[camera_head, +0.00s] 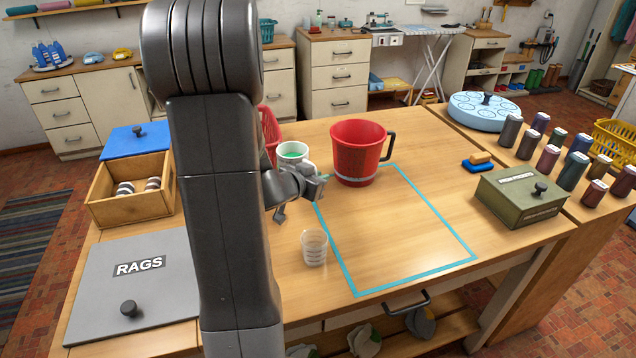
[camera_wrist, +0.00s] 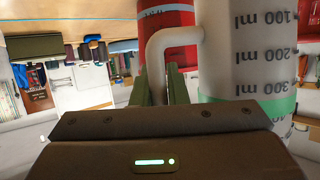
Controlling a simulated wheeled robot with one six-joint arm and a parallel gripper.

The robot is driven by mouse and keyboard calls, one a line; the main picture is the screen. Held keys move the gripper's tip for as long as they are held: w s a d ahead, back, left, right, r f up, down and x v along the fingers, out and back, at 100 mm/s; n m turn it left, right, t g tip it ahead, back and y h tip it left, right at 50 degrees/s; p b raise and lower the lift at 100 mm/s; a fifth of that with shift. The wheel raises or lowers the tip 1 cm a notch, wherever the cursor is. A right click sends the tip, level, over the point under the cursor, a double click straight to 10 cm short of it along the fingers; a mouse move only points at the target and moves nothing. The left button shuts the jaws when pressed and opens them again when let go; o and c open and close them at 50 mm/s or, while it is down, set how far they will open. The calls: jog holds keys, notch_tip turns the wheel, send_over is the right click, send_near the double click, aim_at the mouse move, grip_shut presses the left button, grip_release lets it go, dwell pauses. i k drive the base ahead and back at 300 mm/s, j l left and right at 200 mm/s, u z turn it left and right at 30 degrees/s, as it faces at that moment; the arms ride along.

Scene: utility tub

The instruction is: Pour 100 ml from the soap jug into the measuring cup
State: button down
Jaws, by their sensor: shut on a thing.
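The soap jug (camera_head: 293,150) is a pale jug with green contents inside, standing upright at the table's far side, partly hidden behind my arm. In the wrist view it shows close up and upside down, with dark ml marks (camera_wrist: 220,60) and a green band. My gripper (camera_wrist: 160,88) is shut on the jug's handle. I cannot tell whether the jug's base touches the table. A small clear cup with faint lines, the measuring cup (camera_head: 314,248), stands upright and apart in front of my gripper, just left of the teal outline. It looks empty.
A large red jug (camera_head: 358,155) stands close right of the soap jug and also shows in the wrist view (camera_wrist: 180,30).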

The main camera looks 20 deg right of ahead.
aim_at(314, 240)
jog(key=k, duration=1.5)
